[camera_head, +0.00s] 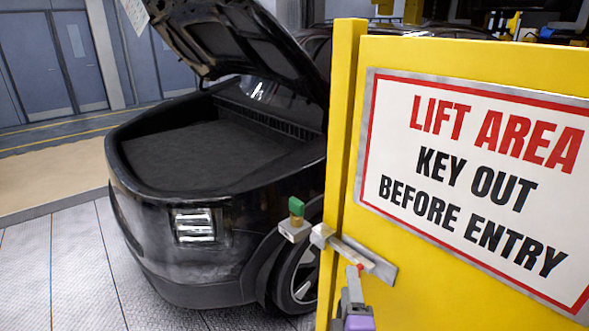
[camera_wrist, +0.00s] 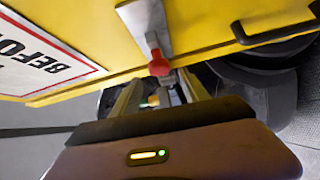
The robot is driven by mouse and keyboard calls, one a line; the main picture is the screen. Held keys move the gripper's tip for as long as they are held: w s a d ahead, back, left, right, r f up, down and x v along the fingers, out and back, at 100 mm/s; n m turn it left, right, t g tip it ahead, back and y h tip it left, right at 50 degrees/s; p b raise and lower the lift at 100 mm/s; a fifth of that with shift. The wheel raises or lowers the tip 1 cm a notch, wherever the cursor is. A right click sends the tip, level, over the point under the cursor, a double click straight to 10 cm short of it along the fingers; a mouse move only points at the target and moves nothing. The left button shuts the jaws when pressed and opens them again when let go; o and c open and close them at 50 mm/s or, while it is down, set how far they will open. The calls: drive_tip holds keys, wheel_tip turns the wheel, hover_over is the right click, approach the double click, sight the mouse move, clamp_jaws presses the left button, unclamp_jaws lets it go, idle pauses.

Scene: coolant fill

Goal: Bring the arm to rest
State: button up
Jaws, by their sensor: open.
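My gripper (camera_head: 353,284) shows at the bottom of the head view, low in front of the yellow gate (camera_head: 450,62). It is open. In the wrist view its two fingers (camera_wrist: 160,92) point toward a red knob (camera_wrist: 158,67) on a grey latch plate (camera_wrist: 143,25). The knob lies just past the fingertips, about between them; I cannot tell whether they touch it. In the head view the latch bar (camera_head: 350,254) lies across the gate's left edge, beside a small grey bracket (camera_head: 295,230) with a green-topped block (camera_head: 296,207).
The gate carries a "LIFT AREA" sign (camera_head: 475,165) and fills the right side. A black car (camera_head: 225,215) with its hood (camera_head: 245,40) raised stands behind it. Metal floor (camera_head: 60,265) is clear at the left. A black handle (camera_wrist: 275,30) shows in the wrist view.

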drive_tip(key=s+d+m+g+y, duration=0.1)
drive_tip(key=s+m, duration=0.7)
drive_tip(key=s, duration=1.3)
drive_tip(key=s+d+m+g+y, duration=0.1)
drive_tip(key=s+d+m, duration=0.3)
drive_tip(key=s, duration=1.8)
drive_tip(key=m+g, duration=0.1)
drive_tip(key=m, duration=0.2)
drive_tip(key=shift+f+m+y, duration=0.3)
drive_tip(key=shift+f+m, duration=0.05)
drive_tip(key=shift+m, duration=0.05)
